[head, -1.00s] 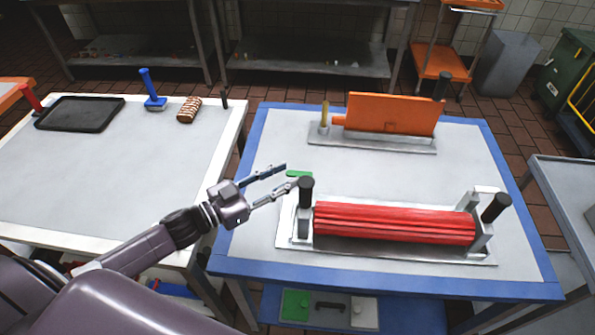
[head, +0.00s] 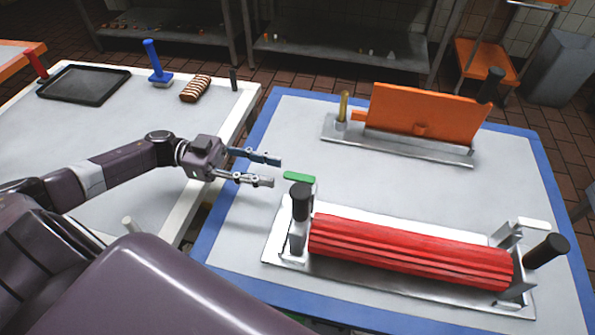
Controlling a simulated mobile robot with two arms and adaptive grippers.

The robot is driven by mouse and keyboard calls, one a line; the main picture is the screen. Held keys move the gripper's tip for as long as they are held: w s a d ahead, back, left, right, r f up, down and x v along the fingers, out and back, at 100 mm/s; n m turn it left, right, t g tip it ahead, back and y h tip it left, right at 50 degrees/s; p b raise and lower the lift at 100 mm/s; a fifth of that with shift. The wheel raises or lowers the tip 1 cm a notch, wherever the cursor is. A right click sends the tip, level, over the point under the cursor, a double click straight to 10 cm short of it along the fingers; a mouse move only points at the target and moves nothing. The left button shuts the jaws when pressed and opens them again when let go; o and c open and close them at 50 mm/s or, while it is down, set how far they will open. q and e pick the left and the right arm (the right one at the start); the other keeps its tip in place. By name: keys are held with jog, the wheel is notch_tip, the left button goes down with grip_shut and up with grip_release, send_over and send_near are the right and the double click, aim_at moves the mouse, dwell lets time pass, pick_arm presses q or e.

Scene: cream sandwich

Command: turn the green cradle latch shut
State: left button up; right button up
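The green latch (head: 299,177) is a small flat bar at the left end of the metal cradle (head: 279,246), beside a black knob (head: 301,202). The cradle holds a red ribbed roller (head: 410,250) on the blue-edged table. My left gripper (head: 277,170) is open and empty, with its two fingers apart and pointing right. My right gripper is not in view.
An orange plate (head: 425,113) stands on a metal base behind the roller, with a yellow peg (head: 343,106) at its left. The left table holds a dark tray (head: 84,86), a blue-handled tool (head: 156,63) and a striped brown roll (head: 195,88).

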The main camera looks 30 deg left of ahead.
aim_at(293, 175)
pick_arm(q)
jog(key=p+x, duration=0.1)
jog(key=x, duration=0.5)
jog(key=shift+d+r, duration=0.1)
jog(key=shift+d, duration=0.1)
grip_shut()
